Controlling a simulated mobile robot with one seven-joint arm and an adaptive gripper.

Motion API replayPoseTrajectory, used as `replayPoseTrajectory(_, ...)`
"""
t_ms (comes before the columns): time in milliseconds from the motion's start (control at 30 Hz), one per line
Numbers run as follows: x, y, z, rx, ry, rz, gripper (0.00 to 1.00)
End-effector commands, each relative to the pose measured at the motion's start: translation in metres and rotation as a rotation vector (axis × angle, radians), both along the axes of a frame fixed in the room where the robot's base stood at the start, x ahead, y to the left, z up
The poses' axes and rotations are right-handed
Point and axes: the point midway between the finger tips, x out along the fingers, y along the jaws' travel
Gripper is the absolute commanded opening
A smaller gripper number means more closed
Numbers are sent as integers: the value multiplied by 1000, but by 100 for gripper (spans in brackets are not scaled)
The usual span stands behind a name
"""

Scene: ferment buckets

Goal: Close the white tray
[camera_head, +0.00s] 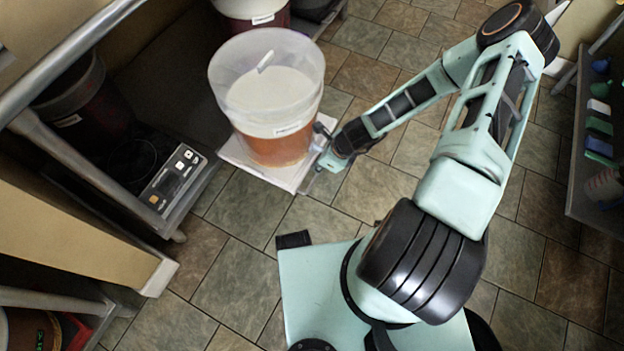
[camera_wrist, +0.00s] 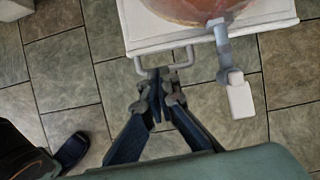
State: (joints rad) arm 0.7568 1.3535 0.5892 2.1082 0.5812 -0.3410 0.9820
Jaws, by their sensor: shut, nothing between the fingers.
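The white tray (camera_head: 240,168) sticks out from under a dark shelf, over the tiled floor. A large translucent bucket (camera_head: 270,95) with amber contents stands on it. In the wrist view the tray's front edge (camera_wrist: 150,45) is at the top, with a grey loop handle (camera_wrist: 140,66) on its front. My gripper (camera_wrist: 158,78) is shut and empty, its fingertips at the handle. I cannot tell whether they touch it. In the head view my gripper (camera_head: 322,160) is at the tray's right side, and its fingertips are partly hard to make out.
The bucket's grey spigot (camera_wrist: 234,85) hangs over the tray's front edge, right of my gripper. A scale-like device (camera_head: 172,180) and a dark bucket (camera_head: 85,105) are at the left. A shelf with small coloured items (camera_head: 600,125) is at the right. Floor tiles (camera_head: 245,280) are clear between.

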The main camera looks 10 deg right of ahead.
Motion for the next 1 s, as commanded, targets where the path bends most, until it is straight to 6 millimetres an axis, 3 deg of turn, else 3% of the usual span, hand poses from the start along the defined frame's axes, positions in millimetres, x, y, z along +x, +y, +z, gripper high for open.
replayPoseTrajectory(233,-5,6,-25,8,24,-44,0)
replayPoseTrajectory(700,12,29,-97,7,23,-42,0)
replayPoseTrajectory(1000,16,34,-108,6,22,-41,0)
